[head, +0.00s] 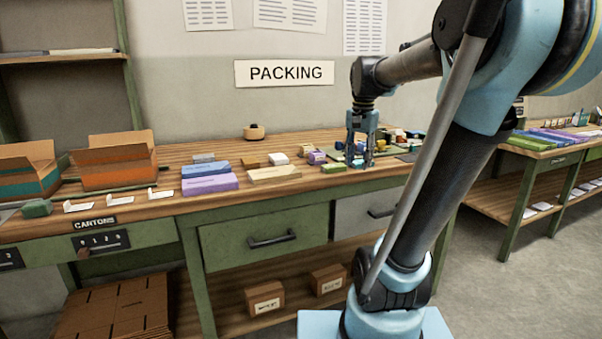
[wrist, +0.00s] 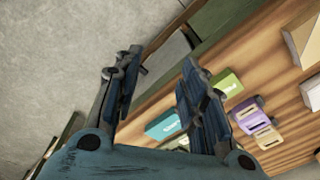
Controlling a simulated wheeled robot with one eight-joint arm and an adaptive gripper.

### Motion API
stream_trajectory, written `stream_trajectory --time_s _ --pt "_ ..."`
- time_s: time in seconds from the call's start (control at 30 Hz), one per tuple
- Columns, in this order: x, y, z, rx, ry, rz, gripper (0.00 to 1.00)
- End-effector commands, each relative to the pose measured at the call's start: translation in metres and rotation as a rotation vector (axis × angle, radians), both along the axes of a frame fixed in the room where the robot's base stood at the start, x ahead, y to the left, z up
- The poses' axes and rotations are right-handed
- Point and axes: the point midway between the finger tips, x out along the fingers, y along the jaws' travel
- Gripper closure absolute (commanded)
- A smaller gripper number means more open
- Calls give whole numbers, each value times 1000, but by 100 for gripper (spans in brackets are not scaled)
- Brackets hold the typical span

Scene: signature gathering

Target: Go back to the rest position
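My gripper (head: 361,139) hangs from my arm above the right part of the packing table (head: 160,205), pointing down. In the wrist view its two fingers (wrist: 157,88) stand apart with nothing between them, so it is open and empty. A green block (wrist: 229,84), a teal block (wrist: 162,125) and a purple item (wrist: 250,112) lie on the wood below and beside the right finger. Part of the teal block is hidden behind that finger.
Blue and purple boxes (head: 210,184) and a tan box (head: 274,174) lie mid-table. Open cartons (head: 115,165) stand at the left. A second table (head: 540,149) with colored stacks is at the right. Grey floor (head: 490,290) is clear between the tables and my base.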

Motion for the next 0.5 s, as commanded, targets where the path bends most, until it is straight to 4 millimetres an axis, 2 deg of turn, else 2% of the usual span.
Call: stream_trajectory --time_s 0.03,0.1,0.27,0.5 --pt "-16 -1 -12 -4 -6 36 62" --pt "-34 -3 -27 -10 -15 95 62" --pt "-75 -5 -66 -25 -38 231 62" --pt "-132 -8 -132 -55 -70 433 62"
